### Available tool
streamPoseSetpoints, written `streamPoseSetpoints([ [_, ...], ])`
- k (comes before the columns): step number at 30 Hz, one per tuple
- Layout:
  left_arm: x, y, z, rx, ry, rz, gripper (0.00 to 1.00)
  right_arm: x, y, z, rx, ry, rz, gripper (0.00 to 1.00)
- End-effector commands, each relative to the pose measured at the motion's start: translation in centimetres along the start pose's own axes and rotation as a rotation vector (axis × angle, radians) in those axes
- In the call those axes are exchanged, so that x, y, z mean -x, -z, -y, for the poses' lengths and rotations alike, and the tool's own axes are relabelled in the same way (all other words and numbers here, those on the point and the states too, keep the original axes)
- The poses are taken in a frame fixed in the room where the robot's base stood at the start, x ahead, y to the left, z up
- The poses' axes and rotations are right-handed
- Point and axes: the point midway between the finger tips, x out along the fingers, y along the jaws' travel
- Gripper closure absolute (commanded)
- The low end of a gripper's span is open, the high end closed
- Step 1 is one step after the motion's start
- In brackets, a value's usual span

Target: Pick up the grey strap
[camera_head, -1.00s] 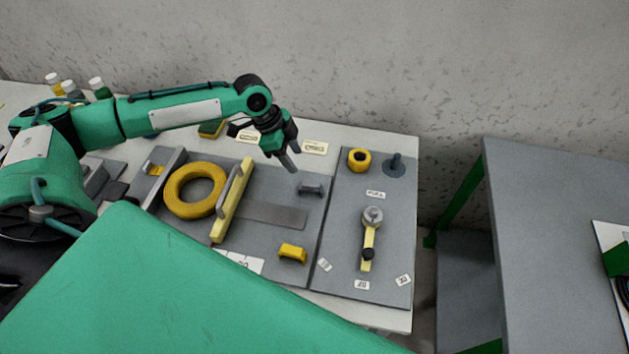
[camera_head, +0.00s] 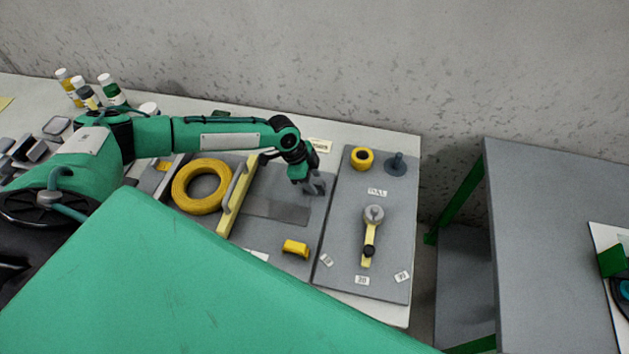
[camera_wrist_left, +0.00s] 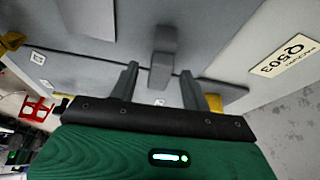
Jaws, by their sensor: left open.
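The grey strap (camera_wrist_left: 164,45) is a small dark grey bracket-like piece standing on the grey board. In the left wrist view it sits between the two fingers of my left gripper (camera_wrist_left: 159,76), with a visible gap to at least one finger. My left gripper is open and points down at it. In the head view my left gripper (camera_head: 314,187) is at the board's upper right and largely covers the strap. Whether the fingers touch the board cannot be told. My right gripper is not in view.
A yellow cable ring (camera_head: 180,195) and a yellow bar with a grey handle (camera_head: 236,196) lie left of the gripper. A yellow bracket (camera_head: 295,248) lies below. The right panel (camera_head: 340,270) carries a lever (camera_head: 369,240). A wall stands behind.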

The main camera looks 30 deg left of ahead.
Motion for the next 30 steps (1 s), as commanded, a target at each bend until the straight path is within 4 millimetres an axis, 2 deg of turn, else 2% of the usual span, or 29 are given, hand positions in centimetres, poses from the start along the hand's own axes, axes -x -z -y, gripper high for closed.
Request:
streamPoseSetpoints([
  [4, -1.21, 0.03, -0.05, 0.000, 0.000, 0.000, 0.53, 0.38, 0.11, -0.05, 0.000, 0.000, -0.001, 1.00],
  [11, -1.38, -0.02, -0.06, 0.000, 0.000, 0.000, 0.53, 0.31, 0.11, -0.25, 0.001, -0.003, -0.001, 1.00],
  [18, -1.35, -0.01, -0.05, 0.000, 0.000, 0.000, 0.99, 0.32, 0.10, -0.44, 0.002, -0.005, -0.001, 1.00],
  [30, -0.82, 0.18, 0.03, 0.000, 0.001, -0.001, 0.99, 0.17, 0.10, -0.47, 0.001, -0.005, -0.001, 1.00],
])
